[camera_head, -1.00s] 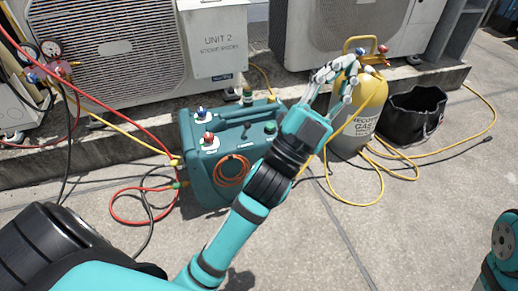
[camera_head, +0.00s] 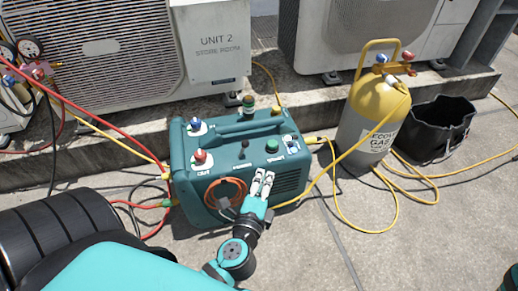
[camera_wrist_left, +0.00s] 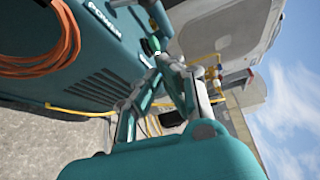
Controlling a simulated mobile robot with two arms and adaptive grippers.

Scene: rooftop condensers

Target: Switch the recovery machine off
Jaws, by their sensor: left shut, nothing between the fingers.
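The recovery machine (camera_head: 186,179) is a teal case standing on the concrete, and its side with an orange cord coil (camera_head: 213,190) also shows in the left wrist view (camera_wrist_left: 105,55). On its sloped face are a blue knob (camera_head: 196,125), a red knob (camera_head: 200,157), a green round button (camera_head: 272,146) and a small dark lever-like part (camera_head: 243,145); its position is too small to read. My left gripper (camera_head: 263,174) is shut and empty in front of the case, just below the green button. Contact cannot be told. My right gripper is not in view.
A yellow gas cylinder (camera_head: 372,115) and a black bucket (camera_head: 437,130) stand to the right, with yellow hoses (camera_head: 385,222) on the ground. Red and yellow hoses run from gauges (camera_head: 29,47) at left. Condenser units (camera_head: 110,50) stand behind. Concrete in front is mostly clear.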

